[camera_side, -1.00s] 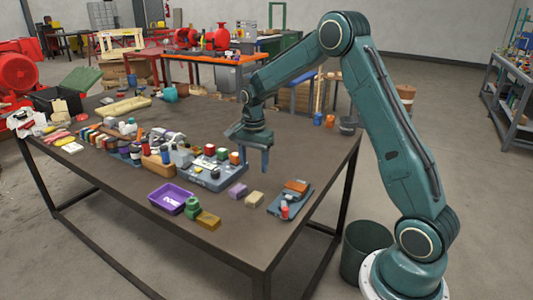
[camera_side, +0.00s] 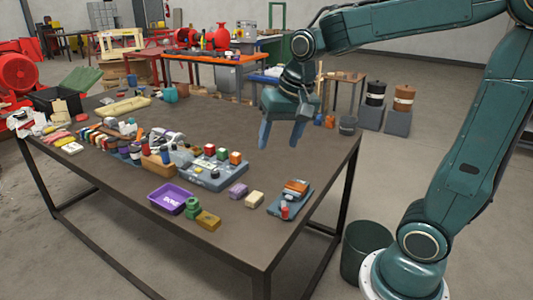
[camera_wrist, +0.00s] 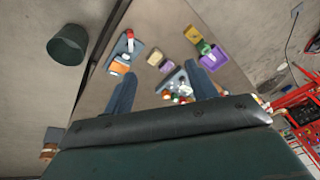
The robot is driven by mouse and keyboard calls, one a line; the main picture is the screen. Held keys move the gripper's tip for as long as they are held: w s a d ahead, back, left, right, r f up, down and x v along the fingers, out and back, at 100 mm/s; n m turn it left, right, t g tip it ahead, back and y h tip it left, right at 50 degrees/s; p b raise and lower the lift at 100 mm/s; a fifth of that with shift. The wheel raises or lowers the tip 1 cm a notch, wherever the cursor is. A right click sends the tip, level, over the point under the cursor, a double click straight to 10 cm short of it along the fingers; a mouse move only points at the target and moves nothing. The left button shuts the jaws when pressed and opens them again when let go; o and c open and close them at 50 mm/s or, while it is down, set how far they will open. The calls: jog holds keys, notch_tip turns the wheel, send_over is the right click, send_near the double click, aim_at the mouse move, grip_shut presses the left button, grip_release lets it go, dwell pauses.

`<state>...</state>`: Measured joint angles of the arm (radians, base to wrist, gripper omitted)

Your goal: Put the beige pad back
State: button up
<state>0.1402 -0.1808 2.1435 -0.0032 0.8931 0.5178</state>
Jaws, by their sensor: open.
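The beige pad (camera_side: 254,200) is a small block lying flat on the brown table, just right of a purple pad (camera_side: 238,191). In the wrist view the beige pad (camera_wrist: 154,57) lies beside the purple pad (camera_wrist: 167,67), between and beyond my fingers. My gripper (camera_side: 279,140) is open and empty, raised well above the table, above and behind the pad in the side view. In the wrist view my gripper (camera_wrist: 163,76) shows its two fingers wide apart with nothing between them.
A blue-grey tray (camera_side: 276,207) with an orange block and a red-capped item is right of the pad. A purple tray (camera_side: 171,197), a green part (camera_side: 192,208) and a yellow block (camera_side: 208,220) are left. A grey fixture with coloured blocks (camera_side: 214,178) stands behind.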

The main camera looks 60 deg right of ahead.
jog(key=s+a+n+t, duration=0.2)
jog(key=s+a+n, duration=0.2)
jog(key=s, duration=0.9)
jog(key=shift+s+a+r+n, duration=0.2)
jog(key=shift+s+n, duration=0.2)
jog(key=shift+n, duration=1.4)
